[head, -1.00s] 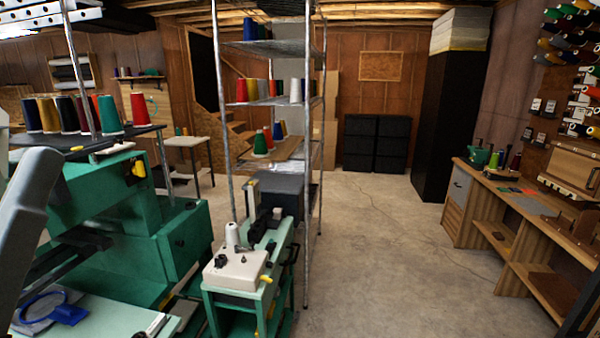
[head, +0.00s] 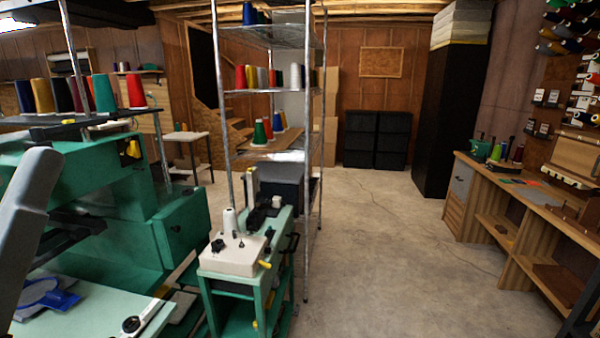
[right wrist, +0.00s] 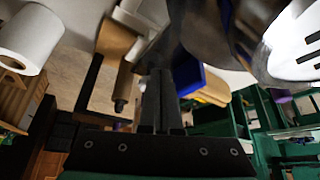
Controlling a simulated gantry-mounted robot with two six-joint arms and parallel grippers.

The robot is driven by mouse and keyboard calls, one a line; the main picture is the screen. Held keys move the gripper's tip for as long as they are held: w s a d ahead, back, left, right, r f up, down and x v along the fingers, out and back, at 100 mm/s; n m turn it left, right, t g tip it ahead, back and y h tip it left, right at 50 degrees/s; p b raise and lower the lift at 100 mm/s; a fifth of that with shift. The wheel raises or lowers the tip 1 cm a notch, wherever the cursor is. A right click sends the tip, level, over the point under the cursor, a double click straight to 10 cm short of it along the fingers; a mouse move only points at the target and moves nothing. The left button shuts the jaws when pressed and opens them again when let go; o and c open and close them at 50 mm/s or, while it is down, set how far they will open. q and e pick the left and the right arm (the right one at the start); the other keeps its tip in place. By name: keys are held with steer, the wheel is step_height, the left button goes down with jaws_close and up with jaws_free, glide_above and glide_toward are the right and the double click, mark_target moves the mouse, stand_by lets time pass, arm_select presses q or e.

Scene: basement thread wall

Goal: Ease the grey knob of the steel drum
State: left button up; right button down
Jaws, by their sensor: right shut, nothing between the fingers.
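My right gripper (right wrist: 160,85) shows in the right wrist view as two dark fingers, closed together with nothing between them. A shiny curved metal surface (right wrist: 212,30) is at the upper right of that view, beyond the fingertips. I cannot tell whether it is the steel drum, and I make out no grey knob on it. No steel drum is clear in the head view. The left gripper is not in view; only part of my left arm shows at the head view's left edge.
A green machine (head: 110,230) fills the left, with thread cones (head: 104,93) above. A small green cart (head: 245,285) stands beside a wire shelf (head: 275,91). A wooden bench (head: 522,212) runs along the right. The concrete floor (head: 390,250) between is clear.

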steer(key=b, duration=0.4)
steer(key=shift+w+d, duration=0.1)
steer(key=shift+w, duration=0.25)
stand_by(2.7)
steer(key=shift+s+r+p, duration=0.1)
steer(key=shift+r+p, duration=0.05)
steer(key=shift+p, duration=0.85)
steer(key=shift+s+p, duration=0.2)
steer(key=shift+p, duration=0.55)
step_height(320, 180, up, 6)
steer(key=p, duration=0.6)
steer(key=shift+s+f, duration=0.1)
steer(key=shift+f, duration=0.1)
